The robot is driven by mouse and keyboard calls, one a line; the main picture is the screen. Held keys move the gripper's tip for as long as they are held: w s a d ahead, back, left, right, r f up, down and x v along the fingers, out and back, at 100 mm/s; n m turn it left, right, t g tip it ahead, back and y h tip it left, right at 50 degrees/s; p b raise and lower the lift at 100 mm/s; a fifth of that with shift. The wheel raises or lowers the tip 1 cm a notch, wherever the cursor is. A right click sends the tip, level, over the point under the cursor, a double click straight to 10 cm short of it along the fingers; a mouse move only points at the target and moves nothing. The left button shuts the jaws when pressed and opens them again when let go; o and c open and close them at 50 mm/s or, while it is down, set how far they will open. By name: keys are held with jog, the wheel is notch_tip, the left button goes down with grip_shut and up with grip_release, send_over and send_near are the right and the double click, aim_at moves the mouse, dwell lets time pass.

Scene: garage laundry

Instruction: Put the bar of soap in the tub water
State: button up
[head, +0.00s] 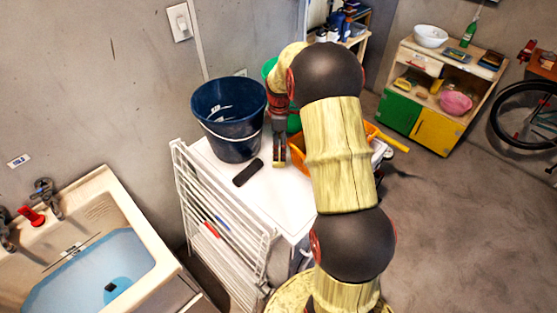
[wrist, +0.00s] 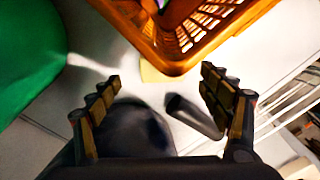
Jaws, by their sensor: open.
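The tub (head: 165,262) is at the lower left of the head view and holds blue water (head: 85,275). A dark round spot shows in the water. My gripper (head: 279,160) points down over the white top beside the navy bucket. In the wrist view my gripper (wrist: 160,78) is open, with nothing between its fingers. A pale yellow piece (wrist: 152,73), possibly the bar of soap, lies just beyond the fingertips, against the orange basket. I cannot make it out in the head view, where my gripper and arm cover that spot.
The white top (head: 262,200) carries the navy bucket (head: 230,125), a dark oblong object (head: 248,173) and the orange basket (wrist: 185,55). A green container (wrist: 28,55) is at left in the wrist view. A white drying rack (head: 215,240) stands between the top and tub.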

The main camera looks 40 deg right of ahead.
jog(key=f, duration=0.2)
jog(key=f+b, duration=0.1)
jog(key=f, duration=0.1)
jog(key=shift+a+f, duration=0.2)
jog(key=shift+f, duration=0.15)
jog(key=shift+s, duration=0.1)
jog(key=shift+c, duration=0.7)
jog(key=c, duration=1.3)
jog(key=shift+o, duration=0.2)
jog(key=shift+r, duration=0.2)
